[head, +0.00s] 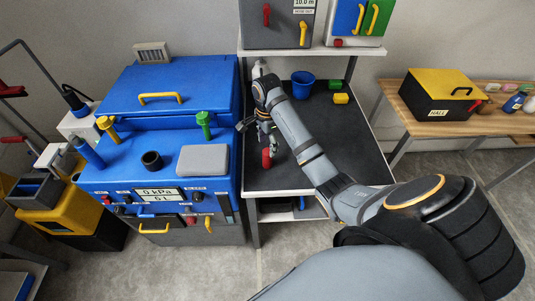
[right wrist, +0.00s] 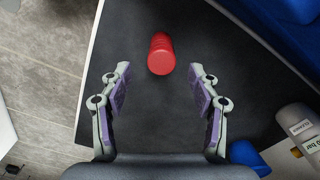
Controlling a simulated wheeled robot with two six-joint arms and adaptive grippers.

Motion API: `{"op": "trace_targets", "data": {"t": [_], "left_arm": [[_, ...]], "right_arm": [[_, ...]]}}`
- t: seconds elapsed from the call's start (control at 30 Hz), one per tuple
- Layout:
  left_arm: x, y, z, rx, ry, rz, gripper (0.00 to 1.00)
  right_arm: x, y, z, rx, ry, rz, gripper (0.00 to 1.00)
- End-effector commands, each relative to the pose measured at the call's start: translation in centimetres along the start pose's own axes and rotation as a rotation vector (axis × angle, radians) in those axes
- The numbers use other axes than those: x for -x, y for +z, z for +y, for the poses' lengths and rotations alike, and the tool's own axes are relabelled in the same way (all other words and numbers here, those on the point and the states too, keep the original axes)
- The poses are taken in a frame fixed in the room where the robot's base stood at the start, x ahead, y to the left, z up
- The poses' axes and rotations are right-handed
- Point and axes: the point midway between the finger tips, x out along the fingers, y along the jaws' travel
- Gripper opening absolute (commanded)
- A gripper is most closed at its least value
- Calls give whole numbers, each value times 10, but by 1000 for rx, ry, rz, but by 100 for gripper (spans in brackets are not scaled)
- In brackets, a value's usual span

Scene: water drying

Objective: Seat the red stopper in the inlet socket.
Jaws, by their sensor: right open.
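The red stopper (head: 267,158) stands on the dark bench top near its left edge, beside the blue machine. It also shows in the right wrist view (right wrist: 161,54), ahead of and between the finger lines. My right gripper (head: 268,145) is open just behind the stopper in the head view; in the wrist view its two fingers (right wrist: 160,72) are spread with nothing gripped. A black ring-shaped socket (head: 152,160) sits on the blue machine's top; no readable label confirms it is the inlet. My left gripper is out of view.
The blue machine (head: 120,178) carries a green plug (head: 204,122), a yellow plug (head: 106,126) and a grey block (head: 203,160). A blue bucket (head: 303,86) and small yellow and green blocks stand at the bench's back. The bench right of my arm is clear.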

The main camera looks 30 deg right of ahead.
Motion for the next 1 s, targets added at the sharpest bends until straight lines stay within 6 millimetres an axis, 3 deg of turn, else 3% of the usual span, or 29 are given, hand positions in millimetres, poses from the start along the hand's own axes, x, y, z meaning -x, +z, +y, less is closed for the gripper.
{"op": "trace_targets", "data": {"t": [0.03, 0.27, 0.47, 0.53, 0.8, 1.0], "left_arm": [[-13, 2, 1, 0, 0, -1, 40], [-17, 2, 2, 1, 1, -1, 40], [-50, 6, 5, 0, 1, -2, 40], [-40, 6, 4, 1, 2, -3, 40], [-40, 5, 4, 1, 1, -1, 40], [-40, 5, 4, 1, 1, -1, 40]], "right_arm": [[-13, 0, 0, 0, -1, 0, 62], [-17, 0, 0, 1, -1, 0, 62], [-50, -2, -2, 1, -1, 0, 62], [-53, -2, -2, 1, 2, -1, 62], [-61, -2, -2, 1, -1, 0, 62], [-61, -2, -2, 1, -1, 0, 35]]}}
